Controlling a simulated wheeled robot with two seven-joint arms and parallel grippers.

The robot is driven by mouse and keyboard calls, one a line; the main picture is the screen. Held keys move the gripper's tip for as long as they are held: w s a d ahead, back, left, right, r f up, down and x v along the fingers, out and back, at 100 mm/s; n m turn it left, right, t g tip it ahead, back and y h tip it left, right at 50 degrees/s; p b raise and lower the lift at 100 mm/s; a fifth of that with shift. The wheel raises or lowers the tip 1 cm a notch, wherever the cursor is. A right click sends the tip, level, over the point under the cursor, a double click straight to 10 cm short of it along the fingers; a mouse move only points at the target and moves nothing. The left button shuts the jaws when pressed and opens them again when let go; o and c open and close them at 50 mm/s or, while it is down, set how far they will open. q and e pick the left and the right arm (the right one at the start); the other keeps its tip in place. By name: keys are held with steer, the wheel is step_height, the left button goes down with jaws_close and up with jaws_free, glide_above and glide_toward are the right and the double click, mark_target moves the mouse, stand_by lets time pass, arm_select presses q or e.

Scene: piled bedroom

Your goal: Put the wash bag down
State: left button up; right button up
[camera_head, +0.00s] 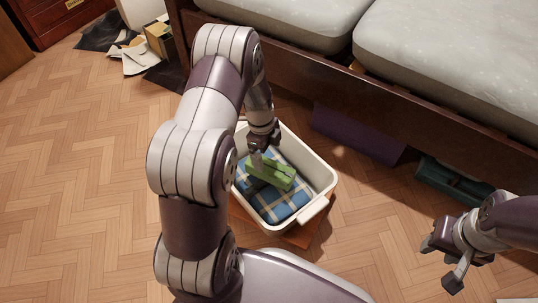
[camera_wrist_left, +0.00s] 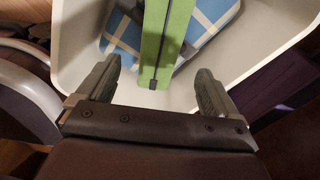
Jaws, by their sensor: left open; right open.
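A long green item (camera_head: 270,174), which looks like the wash bag, lies on a folded blue plaid cloth (camera_head: 285,204) inside a white tub (camera_head: 323,178). My left gripper (camera_head: 262,155) is over the tub. In the left wrist view the left gripper (camera_wrist_left: 156,88) is open, its fingers apart on either side of the green bag's near end (camera_wrist_left: 165,45), with gaps on both sides. The bag's far end is out of that view. My right gripper (camera_head: 441,262) is open and empty over the floor at the right.
The tub stands on an orange-brown base (camera_head: 315,232). The bed frame (camera_head: 400,108) runs behind it, with a purple box (camera_head: 355,135) and a teal box (camera_head: 452,184) low along it. Papers (camera_head: 140,57) lie at the top left. Parquet floor (camera_head: 85,170) at left is clear.

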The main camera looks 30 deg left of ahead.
mark_target(268, 168)
arm_select(q)
steer(key=s+d+r+n+p, duration=0.1)
steer(key=s+d+r+n, duration=0.1)
steer(key=d+r+n, duration=0.3)
steer(key=s+r+n, duration=0.2)
steer(key=r+n, duration=0.1)
steer(key=r, duration=0.5)
steer(key=s+d+r+n+t+y, duration=0.1)
steer(key=s+d+r+n, duration=0.3)
steer(key=s+n, duration=0.5)
steer(key=shift+s+r+n, duration=0.3)
steer(key=shift+r, duration=0.1)
